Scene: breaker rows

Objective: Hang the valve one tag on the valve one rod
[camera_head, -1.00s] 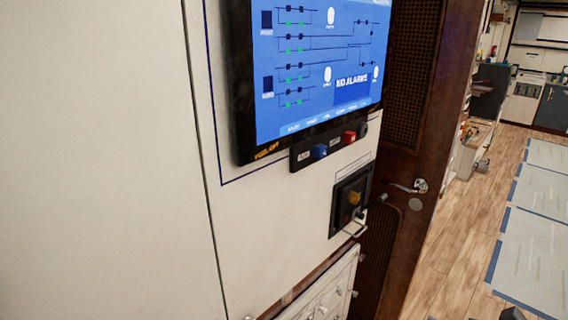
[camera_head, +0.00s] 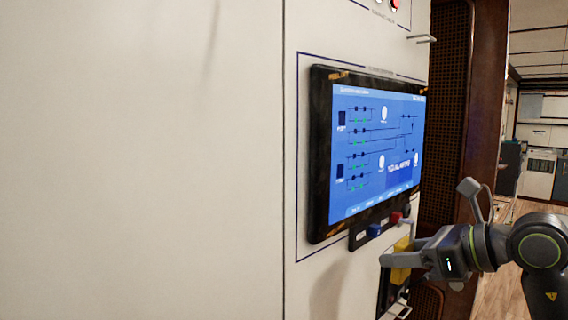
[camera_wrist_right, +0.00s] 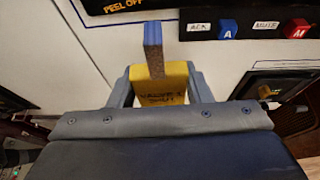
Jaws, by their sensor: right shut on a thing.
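My right gripper (camera_head: 408,251) is shut on a yellow tag (camera_head: 401,268), held in front of the wall below the screen. In the right wrist view the tag (camera_wrist_right: 160,88) sits between the two grey fingers (camera_wrist_right: 160,84), and its dark lettering appears to read "VALVE 1 SHUT". An upright blue and speckled brown piece (camera_wrist_right: 152,50) rises behind the tag; I cannot tell whether it is part of it. A pale rod (camera_head: 423,38) sticks out of the wall above the screen; which valve it belongs to is not readable. My left gripper is not in view.
A wall screen (camera_head: 375,150) with a black frame juts out left of my right arm. Below it is a button strip with a blue button (camera_head: 375,230) and a red button (camera_head: 396,218). A brown door frame (camera_head: 475,100) stands to the right. The white wall at left is bare.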

